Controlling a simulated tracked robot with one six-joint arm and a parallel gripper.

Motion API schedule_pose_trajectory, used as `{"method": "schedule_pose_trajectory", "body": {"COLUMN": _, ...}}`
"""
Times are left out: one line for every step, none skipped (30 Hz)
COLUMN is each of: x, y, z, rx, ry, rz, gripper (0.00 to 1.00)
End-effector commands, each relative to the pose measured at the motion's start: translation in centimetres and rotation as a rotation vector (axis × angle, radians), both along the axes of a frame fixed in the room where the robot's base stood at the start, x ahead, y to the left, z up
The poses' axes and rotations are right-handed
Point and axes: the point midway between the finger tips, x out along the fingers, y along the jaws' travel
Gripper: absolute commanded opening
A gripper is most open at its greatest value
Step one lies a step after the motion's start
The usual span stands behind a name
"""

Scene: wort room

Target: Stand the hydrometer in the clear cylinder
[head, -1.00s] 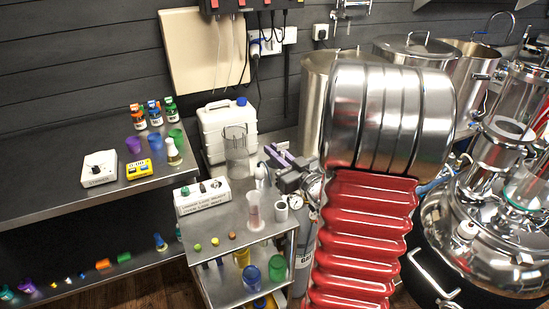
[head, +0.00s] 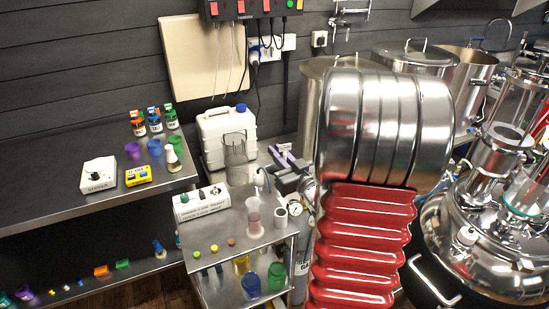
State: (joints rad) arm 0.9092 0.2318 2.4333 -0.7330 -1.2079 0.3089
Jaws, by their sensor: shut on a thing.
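My gripper (head: 270,170) is small in the head view, left of my large steel arm link, with its jaws toward the left. It is shut on a small, pale, slim thing (head: 262,182) that seems to be the hydrometer; its outline is blurred and its tilt is unclear. A tall clear cylinder (head: 236,160) stands upright just left of it, in front of the white jug. A narrower clear cylinder (head: 253,214), with a pinkish tint, stands upright on the steel cart below the gripper. The held thing appears apart from both, though depth is hard to judge.
A white short cup (head: 280,219) stands right of the narrow cylinder. A white jug (head: 215,128) stands behind. Steel vessels crowd the right; my arm hides the middle.

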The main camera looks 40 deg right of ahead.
Motion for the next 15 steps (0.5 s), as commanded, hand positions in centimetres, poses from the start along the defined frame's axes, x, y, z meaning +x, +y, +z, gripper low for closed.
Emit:
{"method": "schedule_pose_trajectory", "body": {"x": 0.6, "y": 0.2, "z": 0.1, "rx": 0.000, "ry": -0.002, "rz": -0.017, "gripper": 0.00}}
{"method": "schedule_pose_trajectory", "body": {"x": 0.9, "y": 0.2, "z": 0.1, "rx": 0.001, "ry": -0.003, "rz": -0.032, "gripper": 0.00}}
{"method": "schedule_pose_trajectory", "body": {"x": 1.5, "y": 0.5, "z": 0.0, "rx": 0.001, "ry": -0.004, "rz": -0.046, "gripper": 0.00}}
{"method": "schedule_pose_trajectory", "body": {"x": 2.0, "y": 0.7, "z": -0.1, "rx": 0.003, "ry": -0.005, "rz": -0.055, "gripper": 0.00}}
{"method": "schedule_pose_trajectory", "body": {"x": 2.5, "y": 1.0, "z": -0.2, "rx": 0.003, "ry": -0.006, "rz": -0.064, "gripper": 0.00}}
{"method": "schedule_pose_trajectory", "body": {"x": 3.1, "y": 1.5, "z": -0.4, "rx": 0.005, "ry": -0.007, "rz": -0.072, "gripper": 0.00}}
{"method": "schedule_pose_trajectory", "body": {"x": 3.5, "y": 2.0, "z": -0.5, "rx": 0.006, "ry": -0.008, "rz": -0.075, "gripper": 0.00}}
{"method": "schedule_pose_trajectory", "body": {"x": 4.0, "y": 2.4, "z": -0.7, "rx": 0.006, "ry": -0.008, "rz": -0.078, "gripper": 0.00}}
{"method": "schedule_pose_trajectory", "body": {"x": 4.6, "y": 3.0, "z": -0.9, "rx": 0.008, "ry": -0.008, "rz": -0.081, "gripper": 0.00}}
{"method": "schedule_pose_trajectory", "body": {"x": 5.0, "y": 3.6, "z": -1.1, "rx": 0.008, "ry": -0.008, "rz": -0.082, "gripper": 0.00}}
{"method": "schedule_pose_trajectory", "body": {"x": 5.5, "y": 4.1, "z": -1.2, "rx": 0.009, "ry": -0.008, "rz": -0.082, "gripper": 0.00}}
{"method": "schedule_pose_trajectory", "body": {"x": 6.1, "y": 4.9, "z": -1.5, "rx": 0.010, "ry": -0.009, "rz": -0.080, "gripper": 0.00}}
{"method": "schedule_pose_trajectory", "body": {"x": 6.5, "y": 5.5, "z": -1.7, "rx": 0.010, "ry": -0.008, "rz": -0.078, "gripper": 0.00}}
{"method": "schedule_pose_trajectory", "body": {"x": 6.9, "y": 6.2, "z": -1.9, "rx": 0.011, "ry": -0.007, "rz": -0.076, "gripper": 0.00}}
{"method": "schedule_pose_trajectory", "body": {"x": 7.5, "y": 7.0, "z": -2.2, "rx": 0.012, "ry": -0.007, "rz": -0.072, "gripper": 0.00}}
